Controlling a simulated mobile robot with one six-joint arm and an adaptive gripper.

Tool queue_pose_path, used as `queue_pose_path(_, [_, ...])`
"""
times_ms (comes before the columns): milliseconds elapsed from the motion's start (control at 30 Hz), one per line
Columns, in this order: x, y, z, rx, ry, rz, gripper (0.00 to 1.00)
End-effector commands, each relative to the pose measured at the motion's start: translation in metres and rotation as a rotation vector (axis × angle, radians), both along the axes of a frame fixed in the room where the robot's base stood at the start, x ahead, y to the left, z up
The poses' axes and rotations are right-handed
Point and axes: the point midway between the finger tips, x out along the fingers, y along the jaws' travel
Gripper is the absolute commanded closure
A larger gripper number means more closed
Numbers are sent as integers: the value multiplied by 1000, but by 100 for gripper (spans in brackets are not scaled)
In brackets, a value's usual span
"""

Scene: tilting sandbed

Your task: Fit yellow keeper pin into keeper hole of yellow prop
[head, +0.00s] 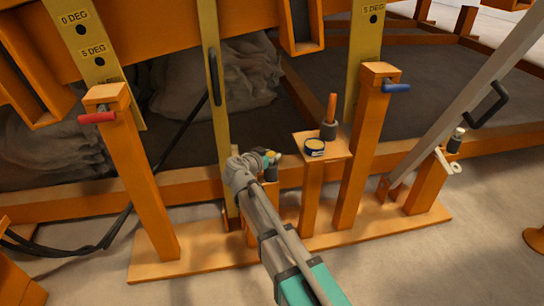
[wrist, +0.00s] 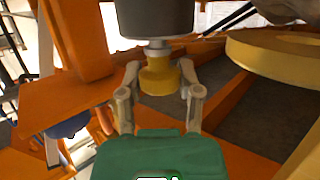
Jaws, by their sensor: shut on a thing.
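The yellow keeper pin (wrist: 160,75) is between my gripper's fingers (wrist: 160,88) in the wrist view, gripped at its yellow head. A grey stem runs from the head toward a dark cylindrical cup (wrist: 155,18), and I cannot tell if the stem is still inside it. In the head view my gripper (head: 268,158) is just above that cup (head: 271,173) on a short orange post. The yellow prop (head: 211,70), a long upright bar with a black handle, stands just left of my gripper. Its keeper hole cannot be made out; my arm hides part of the foot area.
Orange posts hold a red pin (head: 97,118) and a blue pin (head: 396,88). A grey prop (head: 480,85) slants at right. Black cables hang at left.

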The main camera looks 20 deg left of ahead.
Motion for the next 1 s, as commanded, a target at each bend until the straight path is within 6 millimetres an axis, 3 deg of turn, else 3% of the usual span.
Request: queue_pose_path(1000, [0, 0, 89, 0, -1, 0, 100])
